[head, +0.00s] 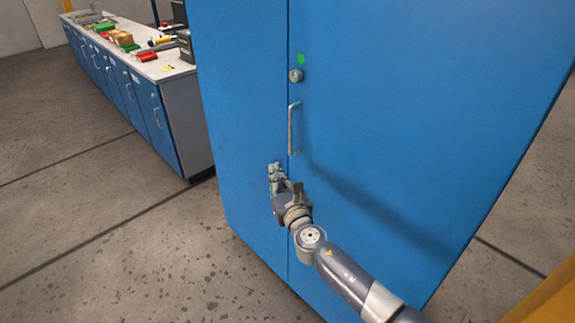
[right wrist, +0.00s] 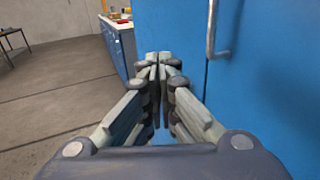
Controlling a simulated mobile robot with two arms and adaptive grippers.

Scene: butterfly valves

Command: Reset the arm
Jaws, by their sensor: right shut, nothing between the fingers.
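My right gripper (head: 276,172) is in front of the tall blue cabinet (head: 400,110) in the head view, below and a little left of its vertical metal handle (head: 291,128). In the right wrist view the fingers of my right gripper (right wrist: 158,62) are shut together with nothing between them. The cabinet handle (right wrist: 212,30) shows up and to the right of the fingertips there, apart from them. My left gripper is in neither view.
A round lock (head: 296,76) and a green mark (head: 301,58) sit above the handle. A long workbench (head: 180,110) with blue doors and several tools and boxes on top stands at the back left. The concrete floor (head: 90,230) on the left is clear.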

